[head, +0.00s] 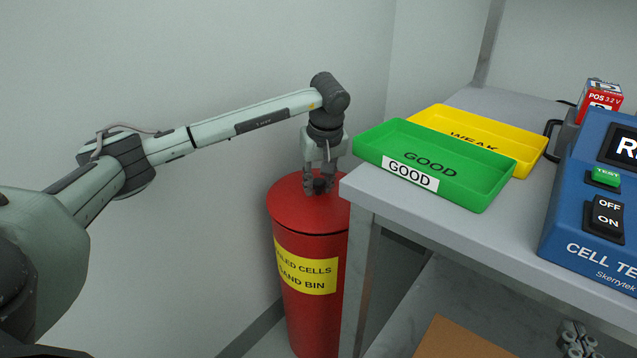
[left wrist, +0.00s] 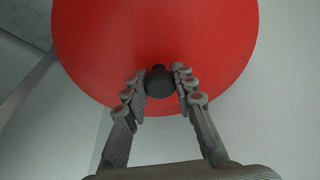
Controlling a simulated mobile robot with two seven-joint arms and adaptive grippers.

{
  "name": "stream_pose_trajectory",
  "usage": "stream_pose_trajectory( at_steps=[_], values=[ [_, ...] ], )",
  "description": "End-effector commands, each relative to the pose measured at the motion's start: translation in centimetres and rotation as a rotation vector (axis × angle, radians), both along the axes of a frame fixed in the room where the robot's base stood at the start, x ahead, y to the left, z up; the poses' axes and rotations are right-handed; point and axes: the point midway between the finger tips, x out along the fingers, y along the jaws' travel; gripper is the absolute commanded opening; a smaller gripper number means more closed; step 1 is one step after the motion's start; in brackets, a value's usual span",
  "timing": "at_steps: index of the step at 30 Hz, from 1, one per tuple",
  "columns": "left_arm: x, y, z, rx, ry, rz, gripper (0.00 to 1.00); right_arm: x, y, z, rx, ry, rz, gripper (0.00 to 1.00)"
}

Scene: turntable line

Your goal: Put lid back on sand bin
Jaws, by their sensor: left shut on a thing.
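The red sand bin (head: 309,308), with a yellow label, stands on the floor between the wall and the bench. Its round red lid (head: 288,203) is over the bin's top and looks level; I see no clear gap between them. My left gripper (head: 319,186) points down over the lid, shut on its dark knob (left wrist: 159,82). In the left wrist view the lid (left wrist: 155,30) fills the upper middle, and the left gripper's fingers (left wrist: 159,85) are on both sides of the knob. My right gripper (head: 578,338) shows partly at the bottom right, its jaw opening unclear.
The grey bench (head: 480,235) overlaps the bin's right side in the head view. On it are a green GOOD tray (head: 470,190), a yellow WEAK tray (head: 530,157), a blue cell tester (head: 572,230) and a red box (head: 600,95). A brown board (head: 460,340) lies below.

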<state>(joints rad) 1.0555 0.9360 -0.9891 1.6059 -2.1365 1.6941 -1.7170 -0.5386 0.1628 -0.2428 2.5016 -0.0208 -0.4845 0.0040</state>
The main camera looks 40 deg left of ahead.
Motion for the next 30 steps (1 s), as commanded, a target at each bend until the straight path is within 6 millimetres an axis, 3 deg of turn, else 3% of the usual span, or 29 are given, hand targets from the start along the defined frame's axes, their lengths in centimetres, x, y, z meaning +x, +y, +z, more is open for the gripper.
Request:
stream_pose_trajectory(
  at_steps=[8,9,14,21,26,30],
  values=[
    [0.03,0.01,0.06,0.0,-0.002,0.001,0.0,0.0,0.0,-0.02,0.0,0.0,0.0,0.0],
    [0.04,0.01,0.06,0.0,-0.002,0.001,0.28,0.0,0.0,-0.02,0.0,0.0,0.0,0.0],
    [0.03,0.01,0.06,0.0,-0.002,0.001,0.48,0.0,0.0,-0.02,0.0,0.0,0.0,0.0],
    [-0.02,-0.01,-0.05,0.0,0.001,0.0,0.51,0.0,0.0,-0.03,0.0,0.0,0.0,0.0],
    [-0.01,-0.02,-0.04,-0.001,0.001,0.0,0.71,0.0,0.0,-0.03,0.0,0.0,0.0,0.0],
    [-0.01,-0.01,-0.02,0.0,0.0,0.0,0.71,0.0,0.0,-0.03,0.0,0.0,0.0,0.0]
  ],
)
